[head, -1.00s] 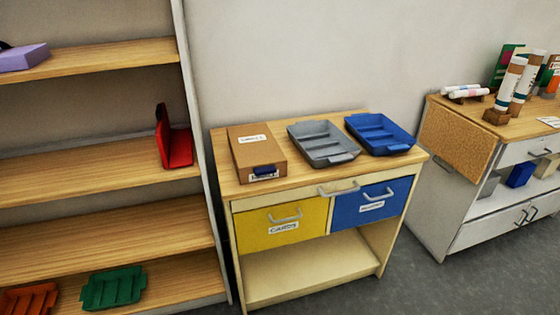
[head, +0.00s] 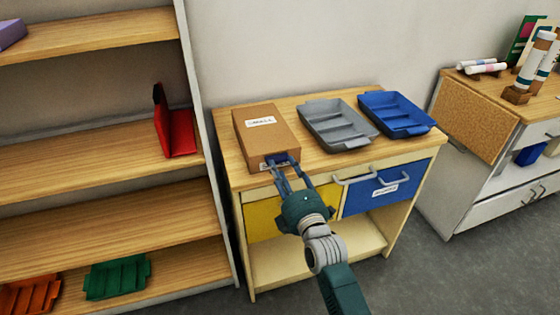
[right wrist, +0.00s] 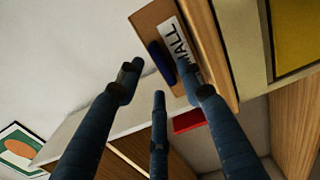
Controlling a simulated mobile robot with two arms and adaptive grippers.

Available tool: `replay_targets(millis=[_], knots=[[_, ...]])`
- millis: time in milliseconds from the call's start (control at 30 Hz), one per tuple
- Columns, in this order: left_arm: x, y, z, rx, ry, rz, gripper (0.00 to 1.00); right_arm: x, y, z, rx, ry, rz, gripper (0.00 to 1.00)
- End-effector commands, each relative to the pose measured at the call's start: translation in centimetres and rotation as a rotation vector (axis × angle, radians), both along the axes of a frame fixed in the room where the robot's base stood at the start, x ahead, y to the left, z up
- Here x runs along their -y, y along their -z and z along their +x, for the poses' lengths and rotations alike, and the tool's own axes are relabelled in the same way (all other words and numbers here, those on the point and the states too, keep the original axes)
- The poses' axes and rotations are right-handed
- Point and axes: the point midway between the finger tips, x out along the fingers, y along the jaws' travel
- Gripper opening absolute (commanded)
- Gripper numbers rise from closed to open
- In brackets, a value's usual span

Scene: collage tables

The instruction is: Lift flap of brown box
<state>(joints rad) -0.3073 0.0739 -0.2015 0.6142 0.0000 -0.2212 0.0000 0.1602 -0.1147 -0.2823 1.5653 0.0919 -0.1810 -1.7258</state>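The closed brown box (head: 262,138) lies on the wooden top of the low cabinet, at its left end. It has a white label on top and a dark blue tab (head: 276,158) on its front edge. My right gripper (head: 283,167) is in front of the box with its fingers pointing at the tab. In the right wrist view the fingers (right wrist: 165,90) are spread and empty, with the blue tab (right wrist: 160,62) and the brown box (right wrist: 150,18) beyond them. I cannot tell whether a fingertip touches the tab. My left gripper is not in view.
A grey tray (head: 338,137) and a blue tray (head: 408,127) stand right of the box on the cabinet top (head: 322,180). Yellow (head: 262,220) and blue (head: 375,193) drawers are below. A tall shelf (head: 205,130) stands close on the left.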

Motion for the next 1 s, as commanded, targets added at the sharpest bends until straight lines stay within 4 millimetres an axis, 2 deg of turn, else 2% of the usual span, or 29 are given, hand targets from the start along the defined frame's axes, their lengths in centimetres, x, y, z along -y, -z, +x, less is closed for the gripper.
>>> replay_targets(millis=[100,233,600,667,800,1000], knots=[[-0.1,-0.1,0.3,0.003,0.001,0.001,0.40,-0.7,0.0,1.9,0.000,-0.001,0.001,0.38],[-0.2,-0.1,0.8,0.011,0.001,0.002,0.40,-1.0,0.0,3.1,0.000,0.000,0.001,0.38],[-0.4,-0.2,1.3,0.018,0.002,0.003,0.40,-1.2,0.1,3.7,-0.001,0.000,0.001,0.38],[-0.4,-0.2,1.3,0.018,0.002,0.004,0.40,-1.2,0.1,3.6,-0.001,0.000,0.001,0.30],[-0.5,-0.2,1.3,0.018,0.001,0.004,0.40,-1.2,0.1,3.6,-0.001,0.000,0.001,0.02],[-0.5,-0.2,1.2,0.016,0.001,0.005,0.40,-1.2,0.1,3.6,-0.002,0.000,0.000,0.00]])
